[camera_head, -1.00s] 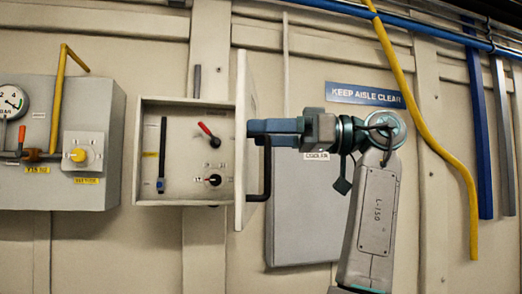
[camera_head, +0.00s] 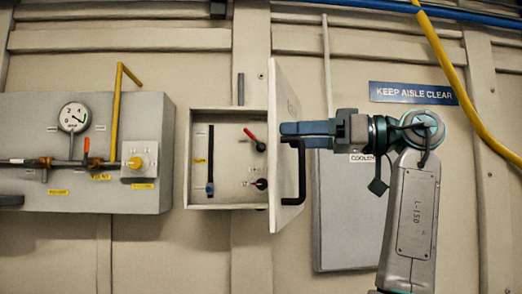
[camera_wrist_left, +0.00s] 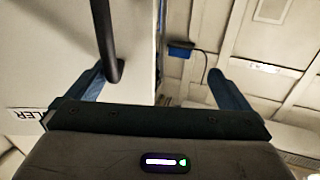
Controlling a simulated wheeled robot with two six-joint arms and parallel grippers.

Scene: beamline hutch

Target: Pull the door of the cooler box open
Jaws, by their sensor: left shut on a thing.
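The cooler box (camera_head: 228,202) is an open pale box on the wall, with switches inside. Its door (camera_head: 283,75) stands swung out at the box's right side, seen nearly edge-on. A black bar handle (camera_head: 301,175) sits on the door's outer face. My left gripper (camera_head: 290,129) points left at the door and is shut on the handle near its upper end. The wrist view shows the handle (camera_wrist_left: 105,40) close beside one blue finger; the exact contact is hidden. My right gripper is not in view.
Left of the box is a grey panel (camera_head: 60,115) with a gauge (camera_head: 74,117) and valves. A closed grey panel (camera_head: 340,235) is behind my arm, at the right. A yellow hose (camera_head: 450,70) hangs at the far right below blue pipes.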

